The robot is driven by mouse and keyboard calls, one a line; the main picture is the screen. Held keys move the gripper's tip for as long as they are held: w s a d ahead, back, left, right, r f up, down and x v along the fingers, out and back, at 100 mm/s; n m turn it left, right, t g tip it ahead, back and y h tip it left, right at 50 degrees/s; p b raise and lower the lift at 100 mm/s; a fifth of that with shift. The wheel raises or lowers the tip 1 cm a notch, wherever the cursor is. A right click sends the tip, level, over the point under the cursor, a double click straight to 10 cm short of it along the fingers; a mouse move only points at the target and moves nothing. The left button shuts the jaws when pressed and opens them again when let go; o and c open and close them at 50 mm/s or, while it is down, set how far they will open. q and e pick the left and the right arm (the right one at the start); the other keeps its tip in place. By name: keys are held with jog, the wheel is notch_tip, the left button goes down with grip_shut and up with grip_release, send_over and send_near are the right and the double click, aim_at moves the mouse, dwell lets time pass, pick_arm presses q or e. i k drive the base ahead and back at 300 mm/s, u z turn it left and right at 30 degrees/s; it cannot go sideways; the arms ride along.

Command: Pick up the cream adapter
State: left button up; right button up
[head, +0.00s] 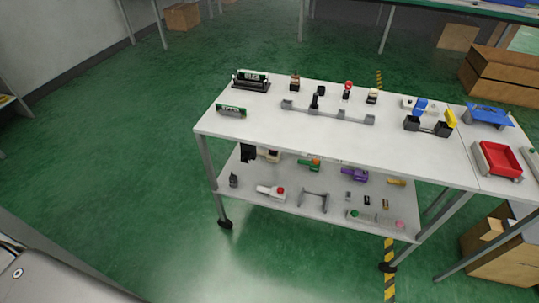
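A small cream-and-dark block (372,96) stands on the white table top (285,138), right of a red-topped button piece (347,91). Another cream piece (270,155) lies on the lower shelf, partly hidden by the table top's edge. Both are small in the head view, and I cannot tell which one is the cream adapter. Neither of my grippers is in view.
A grey lever fixture (327,113) stands mid-table. A red tray (498,160) and blue piece (488,116) are at the right. The lower shelf (335,215) holds several small parts. Green floor is clear left of the table.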

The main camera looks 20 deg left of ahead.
aim_at(274, 157)
jog(key=k, duration=1.25)
jog(key=z, duration=0.85)
jog(key=i, duration=1.9)
jog(key=u, duration=0.8)
